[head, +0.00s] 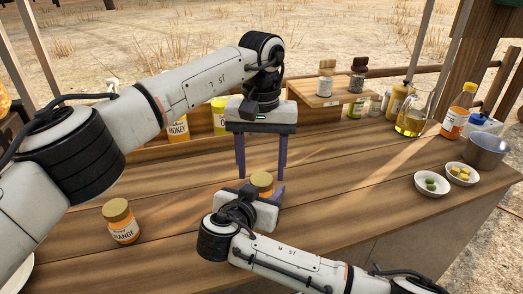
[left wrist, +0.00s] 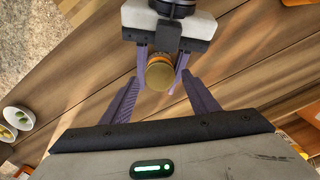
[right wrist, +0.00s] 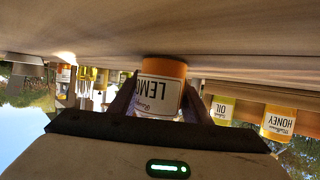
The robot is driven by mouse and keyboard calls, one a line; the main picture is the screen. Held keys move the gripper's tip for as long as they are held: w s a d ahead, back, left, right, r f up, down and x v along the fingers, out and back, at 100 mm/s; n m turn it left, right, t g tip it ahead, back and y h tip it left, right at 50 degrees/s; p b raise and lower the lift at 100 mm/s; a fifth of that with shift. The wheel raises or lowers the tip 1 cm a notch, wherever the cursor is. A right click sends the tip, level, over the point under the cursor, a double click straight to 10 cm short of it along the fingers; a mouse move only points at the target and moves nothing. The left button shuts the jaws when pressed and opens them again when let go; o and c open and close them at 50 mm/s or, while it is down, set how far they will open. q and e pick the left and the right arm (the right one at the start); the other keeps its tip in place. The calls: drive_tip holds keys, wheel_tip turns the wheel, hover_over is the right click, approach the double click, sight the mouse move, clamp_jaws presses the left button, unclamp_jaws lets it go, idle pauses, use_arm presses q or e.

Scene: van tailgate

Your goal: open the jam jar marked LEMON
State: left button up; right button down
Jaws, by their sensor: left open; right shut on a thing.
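The jam jar (right wrist: 158,95) in the right wrist view has a white label whose visible letters read LEMO; the rest is cut off. My right gripper (right wrist: 155,105) is shut around its sides. In the head view the jar (head: 263,180) shows only its gold lid and a little orange below, behind my right gripper. My left gripper (head: 261,174) is open, pointing down above the jar, fingers apart on either side of it. In the left wrist view the round gold lid (left wrist: 160,75) faces up between the open fingers, touching neither. I cannot tell whether the jar rests on the counter.
A second gold-lidded jar marked ORANGE (head: 121,224) stands on the wooden counter (head: 340,215) at left. HONEY (head: 178,130) and a yellow tin (head: 219,115) stand at the back. Two small bowls (head: 431,185), a pot (head: 487,151) and bottles stand at right. The counter right of the grippers is clear.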

use_arm(q)
drive_tip(key=shift+f, duration=0.7)
